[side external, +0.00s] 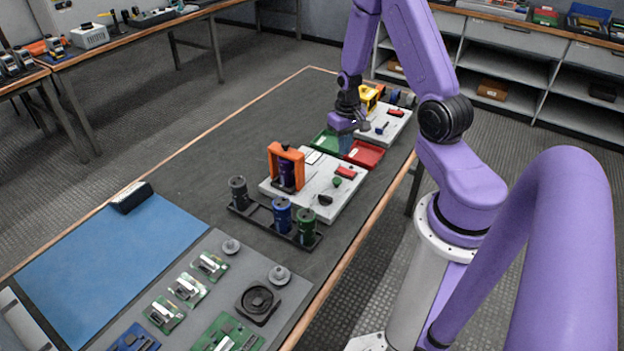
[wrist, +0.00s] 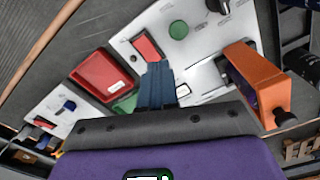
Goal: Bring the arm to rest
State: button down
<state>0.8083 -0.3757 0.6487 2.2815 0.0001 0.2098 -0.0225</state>
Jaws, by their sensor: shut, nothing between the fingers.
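My gripper (side external: 346,146) hangs above the workbench near the red and green trays, with its fingers pointing down. In the wrist view its dark blue fingers (wrist: 157,86) are together with nothing between them. An orange frame (side external: 286,150) stands on the near white panel (side external: 325,207), with a dark purple capacitor (side external: 286,174) inside it. The frame also shows at the right in the wrist view (wrist: 262,80), apart from my fingers. The fingers partly cover the white panel and the green tray in that view.
A red tray (side external: 364,155) and green tray (side external: 326,143) lie between two white panels. A yellow fixture (side external: 369,98) stands behind my gripper.

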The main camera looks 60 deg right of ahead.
jog(key=s+a+r+n, duration=0.1)
jog(key=a+r+n, duration=0.35)
jog(key=a, duration=0.45)
jog(key=s+a+r+n, duration=0.1)
jog(key=a+r+n, duration=0.4)
jog(key=a, duration=0.5)
jog(key=s+a+r+n, duration=0.4)
jog(key=s, duration=0.4)
jog(key=s+a+r+n, duration=0.3)
jog(key=s+r, duration=0.2)
jog(key=s, duration=0.3)
jog(key=shift+s+a+r+n, duration=0.15)
jog(key=shift+a+r+n, duration=0.15)
jog(key=shift+a+n, duration=0.05)
